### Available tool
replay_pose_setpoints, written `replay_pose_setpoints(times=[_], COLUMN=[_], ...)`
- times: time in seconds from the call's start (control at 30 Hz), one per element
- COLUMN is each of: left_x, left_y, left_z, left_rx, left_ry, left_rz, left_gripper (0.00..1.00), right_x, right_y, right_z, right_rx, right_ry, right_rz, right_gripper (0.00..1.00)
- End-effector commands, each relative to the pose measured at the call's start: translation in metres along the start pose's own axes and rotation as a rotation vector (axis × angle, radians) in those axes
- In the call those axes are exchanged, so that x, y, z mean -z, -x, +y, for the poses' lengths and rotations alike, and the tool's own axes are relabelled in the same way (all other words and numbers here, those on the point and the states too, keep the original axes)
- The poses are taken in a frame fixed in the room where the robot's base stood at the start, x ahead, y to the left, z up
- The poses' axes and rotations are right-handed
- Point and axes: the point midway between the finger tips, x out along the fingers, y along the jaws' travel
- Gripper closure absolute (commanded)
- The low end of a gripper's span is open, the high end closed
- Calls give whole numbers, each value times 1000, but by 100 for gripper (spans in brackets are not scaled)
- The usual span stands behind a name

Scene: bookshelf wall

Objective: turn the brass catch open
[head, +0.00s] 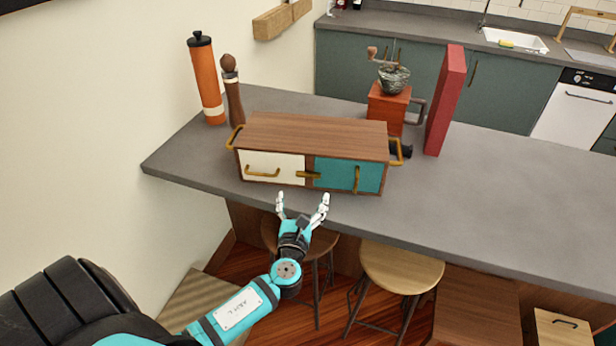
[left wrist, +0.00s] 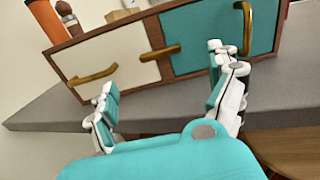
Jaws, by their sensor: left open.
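The brass catch (head: 308,174) lies horizontally across the seam between the white door (head: 272,168) and the teal door (head: 340,174) of a wooden cabinet (head: 315,137) on the counter. The catch also shows in the left wrist view (left wrist: 160,52), slightly tilted there. The white door has a horizontal brass handle (left wrist: 92,75); the teal door has a vertical one (left wrist: 247,28). My left gripper (head: 302,199) is open and empty, in front of and below the catch, apart from it. In the left wrist view its fingers (left wrist: 168,90) stand either side below the catch. My right gripper is not seen.
An orange canister (head: 207,85) and a brown pepper mill (head: 233,92) stand behind the cabinet's left end. A coffee grinder (head: 388,105) and a red upright box (head: 445,100) stand behind its right. The grey counter (head: 500,200) is clear at right. Stools (head: 400,270) stand below.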

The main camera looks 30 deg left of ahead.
Motion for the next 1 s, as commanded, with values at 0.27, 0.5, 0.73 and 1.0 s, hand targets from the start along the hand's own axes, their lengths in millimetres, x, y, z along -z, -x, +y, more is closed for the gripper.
replay_pose_setpoints(times=[0.27, 0.5, 0.73, 1.0], left_x=[-2, 0, 1, 1], left_y=[-56, -77, -79, -79], left_z=[1, 0, 0, 0], left_rx=[-2, -1, 0, 0], left_ry=[0, 0, 0, 0], left_rz=[-1, 0, 1, 1], left_gripper=[10, 10, 10, 34], right_x=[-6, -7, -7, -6], right_y=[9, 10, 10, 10], right_z=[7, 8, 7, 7], right_rx=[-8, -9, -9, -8], right_ry=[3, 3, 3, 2], right_rz=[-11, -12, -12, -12], right_gripper=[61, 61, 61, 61])
